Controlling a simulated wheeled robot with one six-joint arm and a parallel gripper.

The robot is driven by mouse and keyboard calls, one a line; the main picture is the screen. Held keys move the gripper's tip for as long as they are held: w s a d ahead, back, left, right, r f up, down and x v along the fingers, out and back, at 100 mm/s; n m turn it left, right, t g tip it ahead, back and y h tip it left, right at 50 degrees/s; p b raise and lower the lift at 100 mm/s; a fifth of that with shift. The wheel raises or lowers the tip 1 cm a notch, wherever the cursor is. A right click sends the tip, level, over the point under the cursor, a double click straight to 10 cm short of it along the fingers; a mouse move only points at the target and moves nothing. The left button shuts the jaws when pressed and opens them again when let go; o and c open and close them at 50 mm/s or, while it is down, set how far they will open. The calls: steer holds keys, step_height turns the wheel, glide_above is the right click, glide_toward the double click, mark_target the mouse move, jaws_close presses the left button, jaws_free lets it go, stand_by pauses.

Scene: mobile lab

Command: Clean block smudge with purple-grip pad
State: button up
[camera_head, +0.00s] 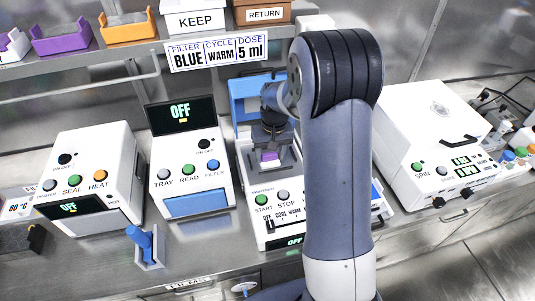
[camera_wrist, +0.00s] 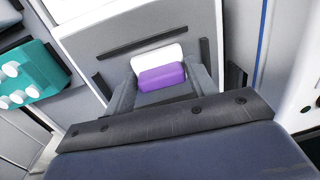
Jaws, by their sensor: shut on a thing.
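My gripper (camera_head: 268,160) is shut on the purple-grip pad (camera_head: 269,155), over the middle machine, which has START and STOP buttons (camera_head: 256,235) and a raised blue lid (camera_head: 245,88). In the wrist view the pad (camera_wrist: 163,77) shows a purple grip and a white part between my gripper's two fingers (camera_wrist: 163,88). Beyond it lies a pale panel with a dark slot (camera_wrist: 135,42). The block and any smudge cannot be made out. I cannot tell whether the pad touches a surface.
White machines stand on the left (camera_head: 92,165), beside it (camera_head: 190,175) and on the right (camera_head: 435,125). A blue-handled holder (camera_head: 149,248) is at the front. A shelf above bears purple (camera_head: 62,38) and orange (camera_head: 129,27) racks. A teal rack (camera_wrist: 30,62) shows in the wrist view.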

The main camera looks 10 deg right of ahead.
steer(key=shift+r+p, duration=2.1)
steer(key=shift+r, duration=0.9)
steer(key=shift+r, duration=0.1)
steer(key=shift+r+p, duration=1.1)
steer(key=shift+r, duration=0.35)
steer(key=shift+s+f, duration=0.1)
